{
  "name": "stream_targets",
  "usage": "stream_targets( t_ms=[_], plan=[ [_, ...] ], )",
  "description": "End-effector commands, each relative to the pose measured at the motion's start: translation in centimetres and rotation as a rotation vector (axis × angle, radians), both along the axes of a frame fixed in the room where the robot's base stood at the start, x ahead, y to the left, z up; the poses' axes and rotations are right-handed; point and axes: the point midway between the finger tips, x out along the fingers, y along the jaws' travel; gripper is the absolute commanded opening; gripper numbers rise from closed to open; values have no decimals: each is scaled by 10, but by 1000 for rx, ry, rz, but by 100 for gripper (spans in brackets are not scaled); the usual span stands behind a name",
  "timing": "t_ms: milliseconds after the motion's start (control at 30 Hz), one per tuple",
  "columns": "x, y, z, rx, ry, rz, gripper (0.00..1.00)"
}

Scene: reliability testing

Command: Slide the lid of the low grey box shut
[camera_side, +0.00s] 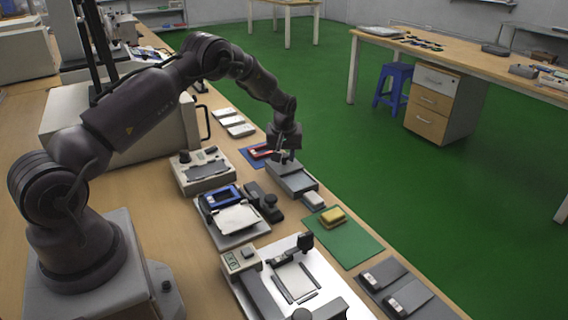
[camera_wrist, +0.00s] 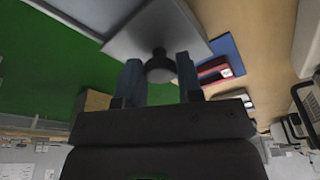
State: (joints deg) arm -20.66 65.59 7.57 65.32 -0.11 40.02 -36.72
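The low grey box (camera_side: 296,184) stands on the bench right of centre in the side view, its near part showing below my gripper. My gripper (camera_side: 286,157) points down over the far part of the box. In the wrist view, the pale grey lid (camera_wrist: 188,22) fills the top centre, with a dark round knob (camera_wrist: 160,68) on it. The two fingers of my gripper (camera_wrist: 160,80) stand apart, one on each side of the knob. They look very close to it, but I cannot tell whether they touch it. How far the lid covers the box is unclear.
A blue mat (camera_side: 250,158) with a red device (camera_side: 261,151) lies beside the box. A white block (camera_side: 313,201) sits close to its near end. A green mat (camera_side: 345,247) with a yellow block (camera_side: 332,217) lies nearer. A dark device (camera_side: 264,205) stands to the left.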

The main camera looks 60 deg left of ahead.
Motion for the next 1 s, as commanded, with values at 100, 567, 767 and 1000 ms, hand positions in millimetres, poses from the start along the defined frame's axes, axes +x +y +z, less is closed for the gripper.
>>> stream_targets(
  t_ms=[100, 567, 767, 1000],
  plan=[
    [0, -2, 0, 0, 2, -1, 22],
    [0, -42, 0, 0, 2, -3, 22],
    [0, -60, 0, 0, 2, -2, 22],
    [0, -78, 0, 0, 2, -1, 22]
  ],
)
